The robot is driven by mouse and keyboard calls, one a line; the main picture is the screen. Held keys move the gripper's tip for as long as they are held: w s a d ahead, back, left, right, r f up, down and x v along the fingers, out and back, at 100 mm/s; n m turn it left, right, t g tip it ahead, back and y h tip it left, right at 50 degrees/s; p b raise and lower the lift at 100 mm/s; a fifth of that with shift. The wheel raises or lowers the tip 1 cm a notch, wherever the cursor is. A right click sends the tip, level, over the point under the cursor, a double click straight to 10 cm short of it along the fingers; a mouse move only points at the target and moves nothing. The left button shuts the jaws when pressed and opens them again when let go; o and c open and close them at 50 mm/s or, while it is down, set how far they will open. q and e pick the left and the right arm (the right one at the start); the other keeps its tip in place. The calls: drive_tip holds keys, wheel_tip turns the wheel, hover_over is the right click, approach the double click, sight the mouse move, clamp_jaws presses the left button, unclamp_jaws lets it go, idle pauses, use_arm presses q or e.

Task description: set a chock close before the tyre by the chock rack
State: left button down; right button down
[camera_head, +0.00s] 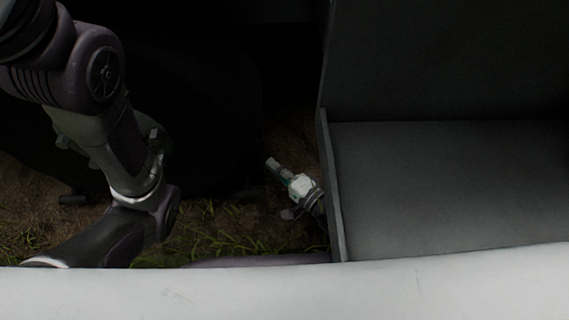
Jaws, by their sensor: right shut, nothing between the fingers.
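The tyre (205,120) is a large, very dark rounded shape left of the middle, with its lower edge near the ground. My right gripper (271,163) is small in the picture, low beside the tyre's lower right, pointing up and left. Its fingers are shut with nothing between them. The arm behind it is hidden by the grey panel edge. My left arm (130,150) comes in from the upper left and bends down; its gripper is not in view. I cannot make out a chock for certain in the shadow.
A large grey open-fronted box or shelf (450,190), empty where visible, fills the right; I cannot tell whether it is the chock rack. Its upright edge stands close to my right gripper. Soil and grass (225,225) show below the tyre. A small dark object (72,199) lies at left.

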drive_tip(key=shift+a, duration=0.3)
drive_tip(key=shift+s, duration=0.1)
drive_tip(key=shift+s+d, duration=0.2)
drive_tip(key=shift+s, duration=0.05)
drive_tip(key=v, duration=1.1)
drive_tip(key=shift+d, duration=0.4)
